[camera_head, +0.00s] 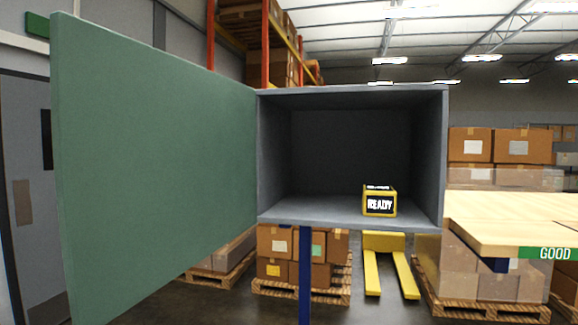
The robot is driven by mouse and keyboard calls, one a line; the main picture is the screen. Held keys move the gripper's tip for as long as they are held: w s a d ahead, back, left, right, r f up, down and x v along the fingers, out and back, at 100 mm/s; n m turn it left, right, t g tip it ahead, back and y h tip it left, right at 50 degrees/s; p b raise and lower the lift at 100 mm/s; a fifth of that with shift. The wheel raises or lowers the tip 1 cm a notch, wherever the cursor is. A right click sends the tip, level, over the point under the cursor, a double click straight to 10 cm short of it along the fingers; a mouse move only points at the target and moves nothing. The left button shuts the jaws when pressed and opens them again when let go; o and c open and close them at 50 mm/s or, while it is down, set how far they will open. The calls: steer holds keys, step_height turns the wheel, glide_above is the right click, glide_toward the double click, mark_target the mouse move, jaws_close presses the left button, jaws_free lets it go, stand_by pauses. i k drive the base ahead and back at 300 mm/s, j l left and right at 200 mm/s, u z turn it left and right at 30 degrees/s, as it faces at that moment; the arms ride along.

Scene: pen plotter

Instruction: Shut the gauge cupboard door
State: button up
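The gauge cupboard (351,223) is a grey open-fronted box on a blue post, in the middle of the head view. Its green door (155,165) stands wide open, hinged at the cupboard's left edge and swung out toward me on the left. Inside, on the cupboard floor right of centre, sits a small yellow and black block (379,204) with a label reading READY. My gripper is not in view, so its place relative to the door cannot be seen.
A light wooden tabletop (515,220) with a green GOOD label on its front edge is close to the cupboard's right side. Behind and below are boxes on pallets (300,290), a yellow pallet jack (384,262) and orange racking. No obstacle shows directly before the cupboard opening.

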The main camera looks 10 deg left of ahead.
mark_target(154, 150)
steer(key=k+j, duration=0.2)
steer(key=j, duration=0.15)
steer(key=k+j, duration=0.2)
steer(key=j, duration=0.15)
steer(key=k+j, duration=0.15)
steer(key=j, duration=0.75)
steer(key=i+j, duration=0.1)
steer(key=j, duration=0.4)
steer(key=k+j+u, duration=0.45)
